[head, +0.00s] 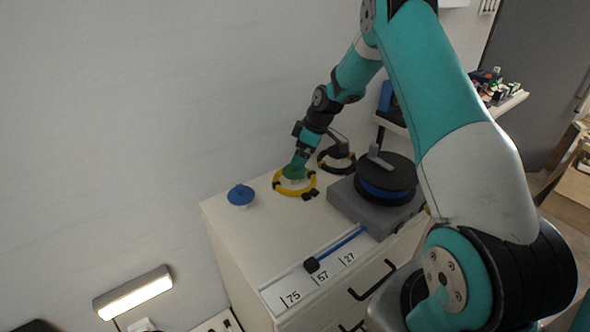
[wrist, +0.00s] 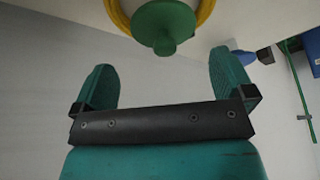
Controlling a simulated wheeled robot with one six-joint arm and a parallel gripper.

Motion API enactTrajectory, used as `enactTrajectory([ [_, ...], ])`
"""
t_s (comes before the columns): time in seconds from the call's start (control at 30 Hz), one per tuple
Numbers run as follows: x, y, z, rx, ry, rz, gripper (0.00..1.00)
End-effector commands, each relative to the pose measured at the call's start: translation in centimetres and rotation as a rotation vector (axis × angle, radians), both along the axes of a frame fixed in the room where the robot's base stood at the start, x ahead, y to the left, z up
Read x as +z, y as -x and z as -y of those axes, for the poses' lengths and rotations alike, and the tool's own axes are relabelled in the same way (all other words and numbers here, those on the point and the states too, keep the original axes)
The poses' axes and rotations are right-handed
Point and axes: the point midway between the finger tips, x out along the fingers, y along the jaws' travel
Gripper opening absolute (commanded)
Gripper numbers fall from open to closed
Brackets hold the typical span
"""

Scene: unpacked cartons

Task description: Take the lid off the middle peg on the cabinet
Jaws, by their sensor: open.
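A green lid with a round knob (wrist: 163,28) sits inside a yellow ring on the cabinet top, in the middle of a row of three items. In the head view the green lid (head: 293,173) is partly covered by my gripper (head: 300,162). In the wrist view my gripper (wrist: 163,60) is open and empty, its two green fingers spread wide, with the knob centred just beyond the fingertips. I see no contact with the knob. The peg under the lid is hidden. The cabinet (head: 240,238) is white.
A blue lid (head: 241,195) stands left of the yellow ring (head: 283,188). A black ring (head: 325,166) with a dark item lies to the right. A grey device with a black-and-blue spool (head: 387,180) stands close on the right. The wall is behind; the front left top is clear.

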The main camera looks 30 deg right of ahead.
Motion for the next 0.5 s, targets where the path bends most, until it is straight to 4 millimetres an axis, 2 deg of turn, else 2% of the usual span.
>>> enactTrajectory([
  [0.17, -1.1, -0.2, -0.4, 0.000, -0.001, -0.001, 1.00],
  [0.4, -4.5, -0.4, -1.3, 0.002, 0.000, -0.002, 1.00],
  [0.5, -5.4, -0.7, -1.6, 0.000, 0.000, 0.000, 1.00],
])
